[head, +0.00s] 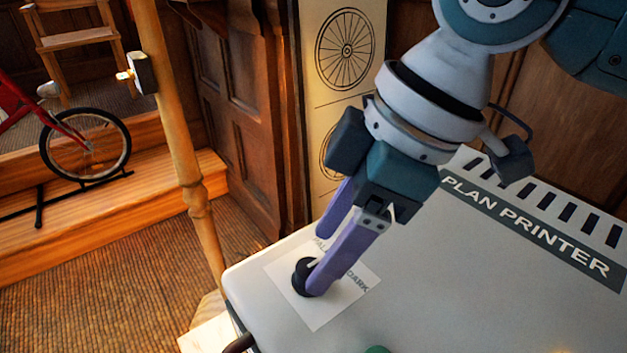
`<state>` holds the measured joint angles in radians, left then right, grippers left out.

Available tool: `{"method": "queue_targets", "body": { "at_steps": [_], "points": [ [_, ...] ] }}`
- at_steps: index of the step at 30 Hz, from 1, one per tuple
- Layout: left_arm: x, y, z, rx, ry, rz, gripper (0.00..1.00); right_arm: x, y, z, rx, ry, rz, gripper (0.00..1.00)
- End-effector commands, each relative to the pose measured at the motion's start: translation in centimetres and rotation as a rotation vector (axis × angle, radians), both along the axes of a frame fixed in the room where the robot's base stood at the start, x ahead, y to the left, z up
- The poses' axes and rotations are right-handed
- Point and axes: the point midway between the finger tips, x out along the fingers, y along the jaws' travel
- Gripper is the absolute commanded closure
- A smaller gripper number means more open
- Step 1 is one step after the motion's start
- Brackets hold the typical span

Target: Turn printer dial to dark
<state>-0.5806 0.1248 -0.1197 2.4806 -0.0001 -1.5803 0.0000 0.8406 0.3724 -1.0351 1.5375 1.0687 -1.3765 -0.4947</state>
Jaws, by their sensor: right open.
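The plan printer (415,262) is a pale box with a dark "PLAN PRINTER" strip. Its black dial (301,280) sits on a white label plate (319,318) near the printer's left corner. "DARK" is printed at the plate's right side; a partly hidden word starting "PAL" is at its far side. A pale pointer mark shows on the dial, but a finger partly covers it, so its exact setting is unclear. My right gripper (318,258) is open, its purple fingers pointing down at the dial. The nearer finger overlaps the dial's right side; contact is unclear. My left gripper is out of view.
A wooden post (177,130) stands left of the printer. A red bicycle (75,135) rests on a wooden step behind it. Vent slots line the printer's far edge, and a green part (377,349) shows at the bottom edge. The printer top right of the label is clear.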

Motion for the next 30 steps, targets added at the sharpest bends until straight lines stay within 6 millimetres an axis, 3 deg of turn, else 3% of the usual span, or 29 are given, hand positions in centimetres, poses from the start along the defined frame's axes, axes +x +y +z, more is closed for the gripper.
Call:
{"method": "queue_targets", "body": {
  "at_steps": [6,15,30],
  "points": [
    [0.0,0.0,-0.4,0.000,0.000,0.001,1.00,0.1,0.9,-2.1,0.000,0.001,0.001,0.35],
    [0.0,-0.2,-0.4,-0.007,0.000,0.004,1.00,0.2,1.0,-2.4,0.001,-0.001,0.001,0.35],
    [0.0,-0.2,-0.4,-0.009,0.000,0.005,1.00,0.2,1.0,-2.3,0.001,-0.001,0.000,0.91]
  ]
}}
